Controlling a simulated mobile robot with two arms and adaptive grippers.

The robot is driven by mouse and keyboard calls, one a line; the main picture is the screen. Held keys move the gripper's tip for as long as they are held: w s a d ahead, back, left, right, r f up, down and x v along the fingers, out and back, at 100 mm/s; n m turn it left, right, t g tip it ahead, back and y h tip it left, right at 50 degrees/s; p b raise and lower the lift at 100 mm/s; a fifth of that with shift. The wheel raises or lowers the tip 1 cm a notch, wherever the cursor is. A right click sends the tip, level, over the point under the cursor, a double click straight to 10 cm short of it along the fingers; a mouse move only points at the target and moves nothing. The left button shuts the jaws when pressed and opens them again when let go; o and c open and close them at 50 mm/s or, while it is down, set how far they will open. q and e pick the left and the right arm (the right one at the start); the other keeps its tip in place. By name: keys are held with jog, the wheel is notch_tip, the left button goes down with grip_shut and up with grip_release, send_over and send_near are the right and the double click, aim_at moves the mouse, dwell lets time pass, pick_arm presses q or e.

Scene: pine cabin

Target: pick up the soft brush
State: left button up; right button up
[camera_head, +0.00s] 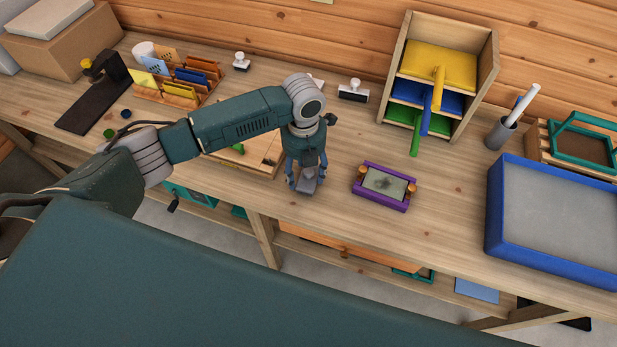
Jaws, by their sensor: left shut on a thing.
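My left gripper (306,181) reaches down over the middle of the workbench, near its front edge. It is shut on a small grey object (308,186) that shows between the fingertips. The gripper hides most of this object, and I cannot tell for sure whether it is the soft brush. I cannot tell whether it touches the bench top. No other thing is clearly recognisable as the soft brush. My right gripper is not in view.
A purple-framed block (378,206) lies just right of my left gripper. A blue-rimmed tray (493,215) stands at the right. A wooden shelf box (487,62) with yellow, blue and green handled items stands behind. A wooden board (266,146) lies behind the arm.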

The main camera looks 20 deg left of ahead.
pick_arm(q)
jog(key=shift+r, duration=0.15)
jog(key=shift+w+r, duration=0.1)
jog(key=shift+r, duration=0.5)
notch_tip(320, 180, up, 19)
jog(key=b, duration=0.4)
jog(key=shift+f, duration=0.2)
